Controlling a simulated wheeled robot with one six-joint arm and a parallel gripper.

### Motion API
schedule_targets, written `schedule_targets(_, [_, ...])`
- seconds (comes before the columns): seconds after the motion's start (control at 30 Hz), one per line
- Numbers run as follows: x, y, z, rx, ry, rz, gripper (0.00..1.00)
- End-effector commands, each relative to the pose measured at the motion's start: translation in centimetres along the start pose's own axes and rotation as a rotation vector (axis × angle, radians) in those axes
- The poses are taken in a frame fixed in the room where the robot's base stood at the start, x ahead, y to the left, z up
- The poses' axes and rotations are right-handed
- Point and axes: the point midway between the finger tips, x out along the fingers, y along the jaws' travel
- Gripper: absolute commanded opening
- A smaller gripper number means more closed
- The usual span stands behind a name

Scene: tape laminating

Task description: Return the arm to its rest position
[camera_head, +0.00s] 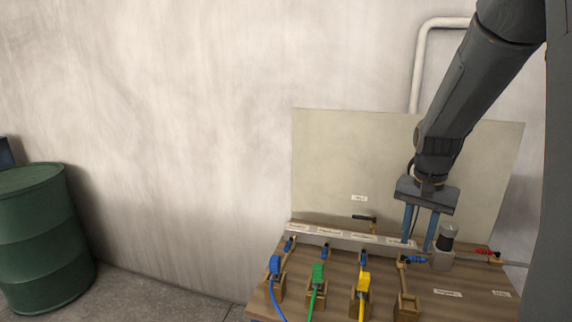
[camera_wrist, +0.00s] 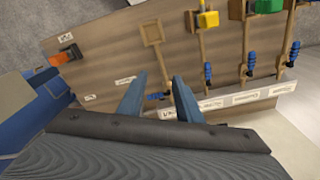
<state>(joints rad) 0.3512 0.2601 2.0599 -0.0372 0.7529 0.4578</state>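My gripper (camera_head: 419,238) hangs over the right part of the wooden workbench (camera_head: 330,305), fingers pointing down, in front of the pale back panel (camera_head: 350,160). In the wrist view my gripper (camera_wrist: 158,80) has its two blue-grey fingers apart, with nothing held between them. A blue fitting (camera_wrist: 158,96) on the board shows in the gap, beyond the fingers. In the head view a grey cylinder with a dark top (camera_head: 444,250) stands just right of the fingers; I cannot tell whether they touch it.
Blue (camera_head: 275,265), green (camera_head: 318,274) and yellow (camera_head: 364,284) connectors with cables sit on wooden holders. An empty-looking holder (camera_head: 407,307) is to their right. A labelled rail (camera_head: 330,236) runs behind. A green drum (camera_head: 42,240) stands far left; space between is clear.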

Motion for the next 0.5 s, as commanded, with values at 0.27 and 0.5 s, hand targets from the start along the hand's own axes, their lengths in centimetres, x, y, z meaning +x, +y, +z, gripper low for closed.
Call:
schedule_targets(0.27, [1.5,-4.7,12.1,-0.461,0.081,-0.071,0.32])
schedule_targets(0.5, [2.5,-5.3,19.0,-0.724,0.135,-0.107,0.32])
